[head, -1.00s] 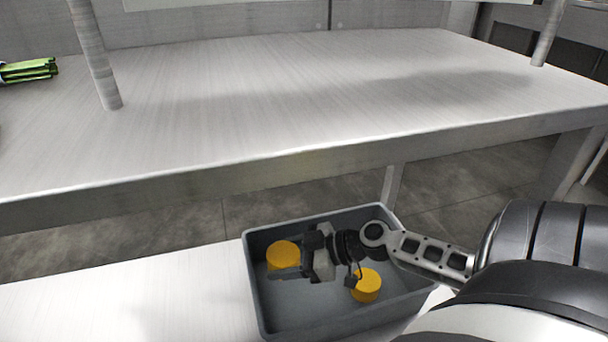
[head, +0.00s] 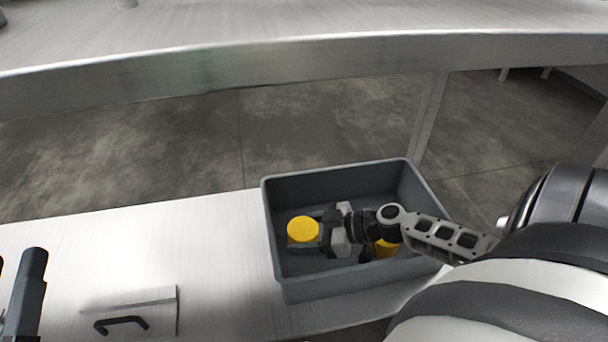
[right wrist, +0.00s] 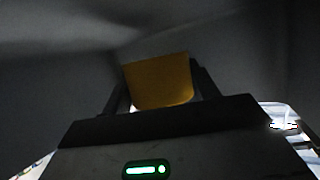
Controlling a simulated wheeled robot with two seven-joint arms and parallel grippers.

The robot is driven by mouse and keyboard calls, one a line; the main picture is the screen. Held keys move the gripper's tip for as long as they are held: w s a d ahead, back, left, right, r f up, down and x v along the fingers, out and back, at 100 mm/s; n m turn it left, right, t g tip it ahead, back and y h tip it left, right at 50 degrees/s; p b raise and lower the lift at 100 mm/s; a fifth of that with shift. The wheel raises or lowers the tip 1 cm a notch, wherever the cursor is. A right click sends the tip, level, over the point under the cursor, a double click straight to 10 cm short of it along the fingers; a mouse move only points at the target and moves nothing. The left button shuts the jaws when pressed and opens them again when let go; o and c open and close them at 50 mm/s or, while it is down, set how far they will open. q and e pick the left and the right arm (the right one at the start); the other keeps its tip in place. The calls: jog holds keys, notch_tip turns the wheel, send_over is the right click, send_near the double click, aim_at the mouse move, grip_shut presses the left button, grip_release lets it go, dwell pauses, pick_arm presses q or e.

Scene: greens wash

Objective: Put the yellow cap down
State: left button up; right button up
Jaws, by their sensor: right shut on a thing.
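My right gripper (head: 324,232) is low inside the grey bin (head: 283,284), shut on a yellow cap (head: 303,230). The cap is at the fingertips, on the gripper's left side. In the right wrist view the same cap (right wrist: 158,80) sits between the two dark fingers. I cannot tell whether it touches the bin floor. A second yellow cap (head: 386,250) lies in the bin, partly hidden by my right wrist. At the lower left edge, dark parts that look like my left gripper (head: 24,295) are cut off by the frame.
The bin stands on a light lower surface (head: 190,240). A panel with a dark handle (head: 121,323) is left of it. A metal table edge (head: 240,70) runs above and behind the bin. The surface just left of the bin is clear.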

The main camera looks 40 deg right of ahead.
jog(key=shift+f+b, duration=0.35)
jog(key=shift+f, duration=0.2)
jog(key=o, duration=1.1)
jog(key=shift+f, duration=0.1)
pick_arm(q)
notch_tip(320, 180, up, 2)
jog(key=m+h, duration=0.2)
jog(key=shift+s+r+m+t, duration=0.15)
jog(key=shift+m+t, duration=0.15)
jog(key=shift+t, duration=0.1)
pick_arm(e)
jog(key=shift+s, duration=0.1)
jog(key=shift+r, duration=0.2)
jog(key=shift+s+d+r+p, duration=0.2)
jog(key=shift+s+r+p, duration=0.1)
jog(key=shift+r+p, duration=0.45)
jog(key=p+v, duration=0.1)
jog(key=v, duration=0.5)
jog(key=shift+s+d, duration=0.15)
jog(key=shift+d, duration=0.1)
pick_arm(q)
notch_tip(320, 180, down, 6)
jog(key=n+g+y, duration=0.3)
jog(key=n, duration=0.2)
jog(key=shift+s+d, duration=0.25)
jog(key=shift+s, duration=0.1)
